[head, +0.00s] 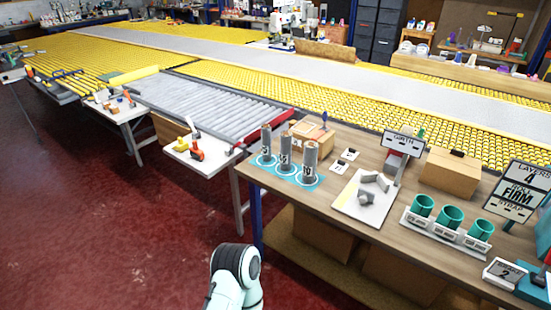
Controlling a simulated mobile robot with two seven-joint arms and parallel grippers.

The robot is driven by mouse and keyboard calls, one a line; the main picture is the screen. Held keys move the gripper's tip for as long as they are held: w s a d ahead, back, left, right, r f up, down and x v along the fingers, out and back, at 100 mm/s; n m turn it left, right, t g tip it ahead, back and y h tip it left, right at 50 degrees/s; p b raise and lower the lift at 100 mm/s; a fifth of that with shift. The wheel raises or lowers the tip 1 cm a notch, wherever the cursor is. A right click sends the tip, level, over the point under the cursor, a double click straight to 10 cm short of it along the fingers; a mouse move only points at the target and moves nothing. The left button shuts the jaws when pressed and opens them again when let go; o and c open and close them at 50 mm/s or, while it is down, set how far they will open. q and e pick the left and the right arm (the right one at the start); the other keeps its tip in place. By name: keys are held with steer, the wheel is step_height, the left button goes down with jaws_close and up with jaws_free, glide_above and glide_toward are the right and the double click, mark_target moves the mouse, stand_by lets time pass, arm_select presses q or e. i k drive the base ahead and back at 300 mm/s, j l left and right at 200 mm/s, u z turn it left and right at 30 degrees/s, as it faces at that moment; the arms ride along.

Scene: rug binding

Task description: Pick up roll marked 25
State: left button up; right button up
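Three dark grey rolls stand upright on blue ring marks at the left end of the wooden table: a left roll (266,143), a middle roll (285,150) and a right roll (310,158). Each carries a small pale label with dark figures. The figures are too small to read, so I cannot tell which roll is marked 25. The rolls are apart from each other. Part of my own arm shows at the bottom centre, in front of the table and well below the rolls. Neither of my grippers is in view.
A roller conveyor (210,104) lies behind left. Red floor (110,220) is clear at left.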

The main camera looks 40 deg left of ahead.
mark_target(266, 129)
steer(key=k+j, duration=0.1)
steer(key=j, duration=0.4)
steer(key=k+j, duration=0.1)
steer(key=j, duration=0.4)
steer(key=k+j, duration=0.1)
steer(key=j, duration=0.4)
steer(key=k+j, duration=0.1)
steer(key=j, duration=0.35)
steer(key=k+j, duration=0.1)
steer(key=j, duration=0.4)
steer(key=k+j, duration=0.1)
steer(key=j, duration=0.4)
